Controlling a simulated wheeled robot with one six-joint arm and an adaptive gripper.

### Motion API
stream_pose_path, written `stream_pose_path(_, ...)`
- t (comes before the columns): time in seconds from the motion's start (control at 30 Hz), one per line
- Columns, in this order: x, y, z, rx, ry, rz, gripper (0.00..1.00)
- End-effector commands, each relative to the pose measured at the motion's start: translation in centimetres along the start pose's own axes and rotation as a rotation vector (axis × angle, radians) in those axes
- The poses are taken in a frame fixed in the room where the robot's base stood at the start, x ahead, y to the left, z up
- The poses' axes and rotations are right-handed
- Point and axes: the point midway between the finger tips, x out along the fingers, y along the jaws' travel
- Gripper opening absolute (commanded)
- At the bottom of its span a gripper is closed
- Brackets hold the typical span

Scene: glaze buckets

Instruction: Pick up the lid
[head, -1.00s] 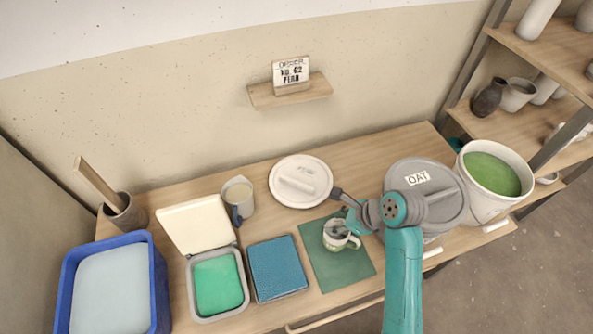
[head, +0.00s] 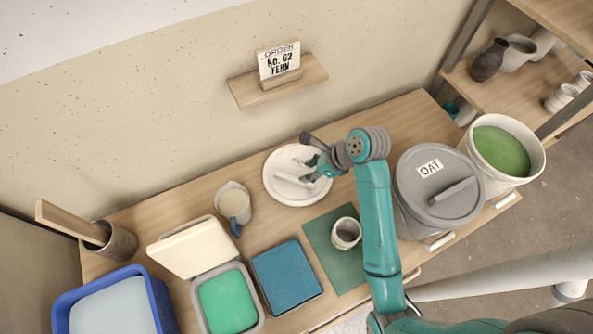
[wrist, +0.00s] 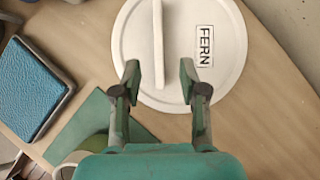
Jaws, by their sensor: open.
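A round white lid (head: 272,180) with a raised bar handle lies flat on the table, behind the green mat. The wrist view shows the lid (wrist: 226,75) with a FERN label beside its handle (wrist: 158,30). My gripper (head: 308,160) is over the lid, open and empty. In the wrist view its two fingertips (wrist: 159,75) appear on either side of the handle's near end, apart from it. I cannot tell how far above the lid they are. My gripper hides part of the lid in the head view.
A mug (head: 346,234) stands on the green mat (head: 325,250), close to my arm. A grey-lidded OAT bucket (head: 420,170) and an open bucket of green glaze (head: 525,175) stand at right. A pitcher (head: 234,205) and a blue pad (head: 287,277) are left of the mat.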

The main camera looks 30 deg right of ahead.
Motion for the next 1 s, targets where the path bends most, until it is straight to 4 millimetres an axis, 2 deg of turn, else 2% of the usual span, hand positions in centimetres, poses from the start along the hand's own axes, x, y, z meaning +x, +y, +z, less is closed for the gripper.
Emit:
stream_pose_path(0.1,1.4,0.0,0.0,-0.001,0.001,0.001,0.43)
stream_pose_path(0.33,2.9,0.1,0.0,-0.001,0.001,0.001,0.43)
stream_pose_path(0.63,6.8,0.2,-0.1,-0.001,0.001,0.0,0.43)
stream_pose_path(0.93,7.2,0.2,-0.1,-0.001,0.0,-0.002,0.43)
stream_pose_path(0.97,7.2,0.2,-0.1,-0.001,0.0,-0.002,0.4)
stream_pose_path(1.0,7.2,0.2,-0.1,0.0,0.0,-0.002,0.3)
